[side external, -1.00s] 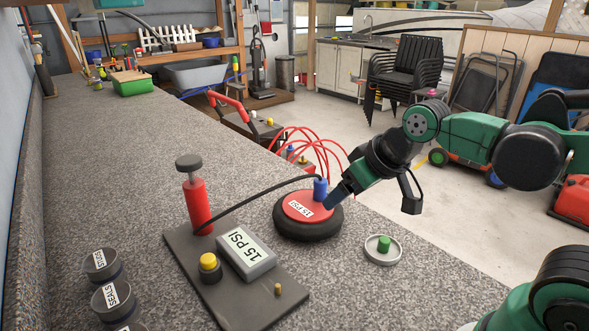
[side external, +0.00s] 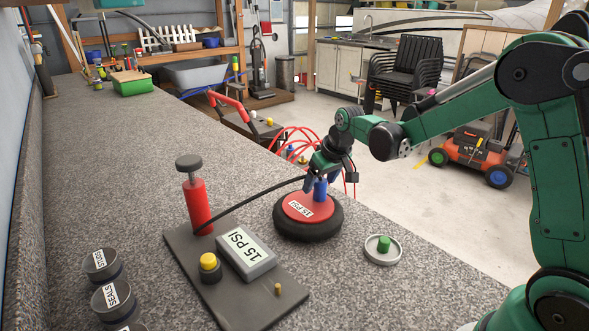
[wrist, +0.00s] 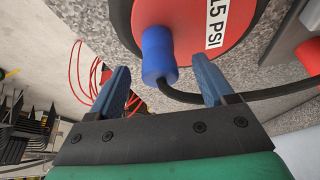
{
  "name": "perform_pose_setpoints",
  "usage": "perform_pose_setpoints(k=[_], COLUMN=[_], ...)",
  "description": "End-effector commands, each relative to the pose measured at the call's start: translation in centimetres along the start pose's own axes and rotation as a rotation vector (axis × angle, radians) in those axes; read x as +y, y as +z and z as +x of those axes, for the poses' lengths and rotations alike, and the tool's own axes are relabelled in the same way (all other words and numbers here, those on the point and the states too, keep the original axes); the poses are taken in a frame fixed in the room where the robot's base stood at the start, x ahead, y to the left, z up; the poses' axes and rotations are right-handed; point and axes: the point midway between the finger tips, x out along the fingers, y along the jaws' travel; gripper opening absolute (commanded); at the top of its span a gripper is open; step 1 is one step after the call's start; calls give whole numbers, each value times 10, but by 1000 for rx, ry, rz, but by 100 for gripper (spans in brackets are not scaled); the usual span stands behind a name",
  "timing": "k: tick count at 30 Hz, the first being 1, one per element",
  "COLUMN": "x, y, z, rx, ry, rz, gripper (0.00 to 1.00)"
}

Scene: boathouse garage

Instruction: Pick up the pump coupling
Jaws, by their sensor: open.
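The pump coupling (side external: 320,190) is a blue cylinder standing on a red disc (side external: 297,207) labelled 15 PSI, set on a black round base. A black hose runs from the coupling to the pump; the coupling also shows in the wrist view (wrist: 157,55). My gripper (side external: 319,181) is open, with blue fingers just above and around the coupling's top in the side view. In the wrist view my gripper (wrist: 160,72) has one finger on either side of the coupling, with gaps visible. The side view does not clearly show whether a finger touches it.
A dark plate (side external: 262,297) with a red pump, a 15 PSI gauge box and a yellow knob lies left of the disc. A white dish (side external: 383,259) with a green piece sits to its right. Labelled cups stand at front left. Red hoses (side external: 300,137) hang behind.

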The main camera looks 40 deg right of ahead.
Motion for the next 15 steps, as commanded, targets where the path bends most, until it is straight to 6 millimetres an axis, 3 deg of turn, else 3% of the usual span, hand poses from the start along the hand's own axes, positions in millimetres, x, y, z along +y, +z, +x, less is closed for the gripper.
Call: perform_pose_setpoints(k=[6, 15], x=[0, 0], y=[0, 0], z=[19, 22], rx=[1, 1], ry=[0, 1], rz=[0, 0], gripper=[75, 75])
